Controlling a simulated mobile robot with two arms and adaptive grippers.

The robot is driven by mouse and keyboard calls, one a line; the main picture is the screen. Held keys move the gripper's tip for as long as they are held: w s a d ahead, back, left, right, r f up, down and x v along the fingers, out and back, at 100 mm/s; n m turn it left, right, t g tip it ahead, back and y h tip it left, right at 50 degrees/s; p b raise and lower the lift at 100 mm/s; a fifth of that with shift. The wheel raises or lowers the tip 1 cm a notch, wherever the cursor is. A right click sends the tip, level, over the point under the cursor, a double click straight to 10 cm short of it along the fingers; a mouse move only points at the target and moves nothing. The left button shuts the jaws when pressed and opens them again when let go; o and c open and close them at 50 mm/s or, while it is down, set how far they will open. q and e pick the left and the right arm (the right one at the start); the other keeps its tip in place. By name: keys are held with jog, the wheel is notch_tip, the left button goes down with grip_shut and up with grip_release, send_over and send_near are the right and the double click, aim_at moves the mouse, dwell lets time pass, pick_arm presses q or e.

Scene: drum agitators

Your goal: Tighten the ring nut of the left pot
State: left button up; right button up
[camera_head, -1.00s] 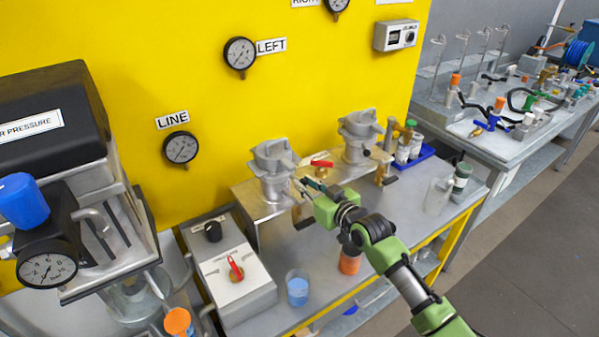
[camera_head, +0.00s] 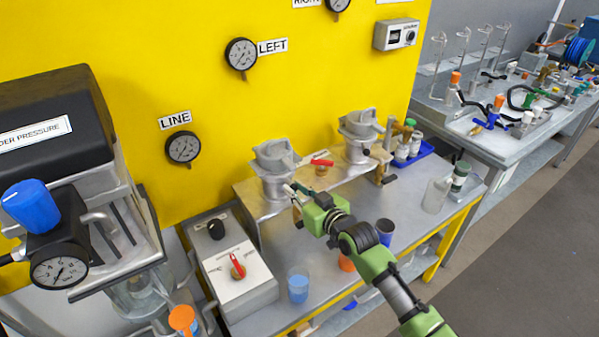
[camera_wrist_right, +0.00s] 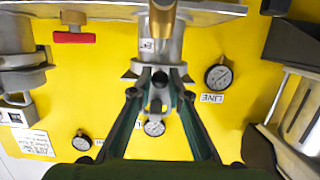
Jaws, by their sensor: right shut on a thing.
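The left pot (camera_head: 274,181) is a grey metal vessel with a wide top, standing on the metal stand below the LEFT gauge. Its ring nut (camera_head: 281,166) is the lugged collar near the top; it also shows upside down in the right wrist view (camera_wrist_right: 131,73). My right gripper (camera_head: 294,191) is at the front right side of the left pot. In the wrist view its fingers (camera_wrist_right: 160,78) close on the ring nut, with the exact contact partly hidden by the fingers. My left gripper is not in view.
The right pot (camera_head: 358,152) stands close by, with a red-handled valve (camera_head: 321,163) between the two. A grey control box (camera_head: 238,277), a blue-filled beaker (camera_head: 298,287) and a dark cup (camera_head: 385,231) are on the bench. The yellow panel (camera_head: 215,95) rises behind.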

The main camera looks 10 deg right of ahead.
jog(key=shift+s+a+p, duration=0.2)
jog(key=shift+a+p, duration=0.25)
jog(key=shift+a, duration=0.5)
jog(key=shift+s+a+p, duration=0.1)
jog(key=shift+a+p, duration=0.2)
jog(key=shift+a, duration=0.6)
